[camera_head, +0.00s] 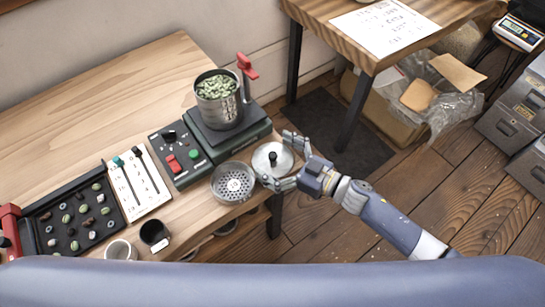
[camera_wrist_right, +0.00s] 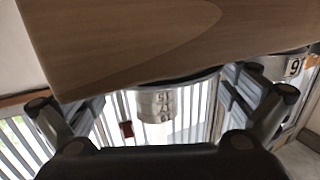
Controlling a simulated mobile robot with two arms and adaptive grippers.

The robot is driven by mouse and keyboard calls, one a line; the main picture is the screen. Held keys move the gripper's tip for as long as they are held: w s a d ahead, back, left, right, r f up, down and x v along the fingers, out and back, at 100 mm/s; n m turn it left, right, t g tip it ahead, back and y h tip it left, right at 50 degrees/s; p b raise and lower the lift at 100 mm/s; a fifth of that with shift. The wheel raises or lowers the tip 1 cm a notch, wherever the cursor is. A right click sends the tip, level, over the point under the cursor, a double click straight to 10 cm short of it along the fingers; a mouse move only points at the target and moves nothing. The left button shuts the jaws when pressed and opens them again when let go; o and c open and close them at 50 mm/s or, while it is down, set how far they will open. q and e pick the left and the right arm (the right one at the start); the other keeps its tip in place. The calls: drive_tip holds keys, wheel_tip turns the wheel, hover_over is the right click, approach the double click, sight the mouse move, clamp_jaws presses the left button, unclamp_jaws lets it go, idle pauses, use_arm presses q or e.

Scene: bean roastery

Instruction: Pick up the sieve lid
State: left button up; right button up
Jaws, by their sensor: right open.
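A perforated metal sieve (camera_head: 233,184) stands just left of the lid. In the right wrist view a marked silver cylinder (camera_wrist_right: 162,104) shows between the two spread fingers; I cannot tell which vessel it is. My left gripper is not in view.
A control box (camera_head: 180,152), slider panel (camera_head: 139,186), bean tray (camera_head: 74,217) and dark cup (camera_head: 155,233) stand left. Floor lies beyond the table's right edge.

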drive_tip(key=shift+w+a, duration=0.1)
drive_tip(key=shift+a, duration=0.05)
drive_tip(key=c, duration=0.8)
drive_tip(key=shift+c, duration=0.2)
